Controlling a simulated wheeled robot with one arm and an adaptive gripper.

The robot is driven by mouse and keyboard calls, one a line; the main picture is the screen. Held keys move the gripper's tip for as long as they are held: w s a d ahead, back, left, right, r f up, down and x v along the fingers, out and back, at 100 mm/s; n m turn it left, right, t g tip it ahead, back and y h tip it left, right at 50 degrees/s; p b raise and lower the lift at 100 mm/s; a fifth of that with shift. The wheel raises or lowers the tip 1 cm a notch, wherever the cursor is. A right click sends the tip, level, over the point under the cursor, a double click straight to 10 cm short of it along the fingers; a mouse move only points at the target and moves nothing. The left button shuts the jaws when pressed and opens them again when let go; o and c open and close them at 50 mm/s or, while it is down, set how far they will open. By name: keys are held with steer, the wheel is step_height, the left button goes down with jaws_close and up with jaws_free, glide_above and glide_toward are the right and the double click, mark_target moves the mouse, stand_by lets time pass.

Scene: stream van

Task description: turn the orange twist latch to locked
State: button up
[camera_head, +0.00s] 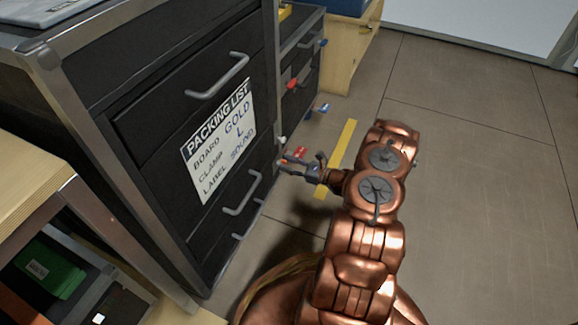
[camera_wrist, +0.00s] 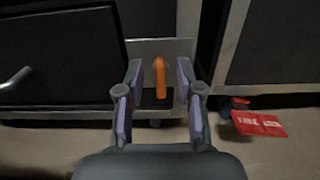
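The orange twist latch (camera_wrist: 160,78) shows in the wrist view on a pale metal plate (camera_wrist: 146,47) at the edge of a dark cabinet. Its handle stands upright in that picture. My gripper (camera_wrist: 159,83) is open, with one finger on each side of the latch and a visible gap on both sides. In the head view my gripper (camera_head: 302,168) is low beside the cabinet's right front corner, and its fingers largely hide the latch there.
The black drawer cabinet (camera_head: 150,120) has metal handles and a packing list sign (camera_head: 218,140). A red tag (camera_wrist: 258,124) hangs right of my gripper in the wrist view. A second dark cabinet (camera_head: 304,62) stands behind. The floor (camera_head: 470,180) to the right is clear, with a yellow stripe (camera_head: 343,146).

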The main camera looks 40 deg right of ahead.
steer(key=shift+c, duration=0.2)
jaws_close()
steer(key=shift+m, duration=0.3)
steer(key=m, duration=0.5)
steer(key=f+m+b, duration=0.1)
steer(key=m, duration=0.5)
steer(key=d+m, duration=0.1)
steer(key=m, duration=0.5)
steer(key=shift+w+f+b, duration=0.15)
steer(key=shift+w+b, duration=0.05)
steer(key=shift+b, duration=0.2)
steer(key=shift+m, duration=0.3)
stand_by(0.4)
